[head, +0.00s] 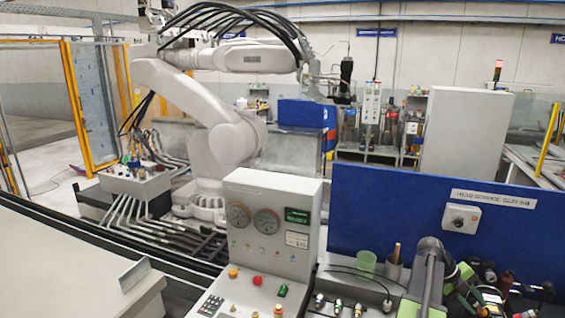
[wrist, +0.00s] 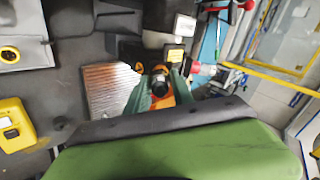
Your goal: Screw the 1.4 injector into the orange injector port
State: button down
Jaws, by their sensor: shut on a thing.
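My gripper (wrist: 161,88) shows in the wrist view, its two green fingers reaching away from the broad green body at the bottom. The fingers are shut on a small part with a dark round end, which I take for the injector (wrist: 160,84); no 1.4 marking is readable. Orange (wrist: 161,101) shows right around and below the dark part, between the fingers. I cannot tell whether this is the orange port or part of the held piece, nor whether they touch. In the head view my green and grey arm stands at the lower right, and the fingertips cannot be made out.
In the wrist view a ribbed metal plate (wrist: 108,88) lies left of the fingers, and a yellow box (wrist: 15,125) farther left. In the head view a control panel (head: 268,225) stands at centre, a blue partition (head: 400,205) behind my arm, and a green cup (head: 366,261) beside it.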

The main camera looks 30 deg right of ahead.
jog(key=m, duration=0.4)
jog(key=c, duration=1.1)
grip_release()
jog(key=shift+c, duration=0.9)
jog(key=shift+r, duration=0.1)
jog(key=n, duration=1)
jog(key=shift+n, duration=1)
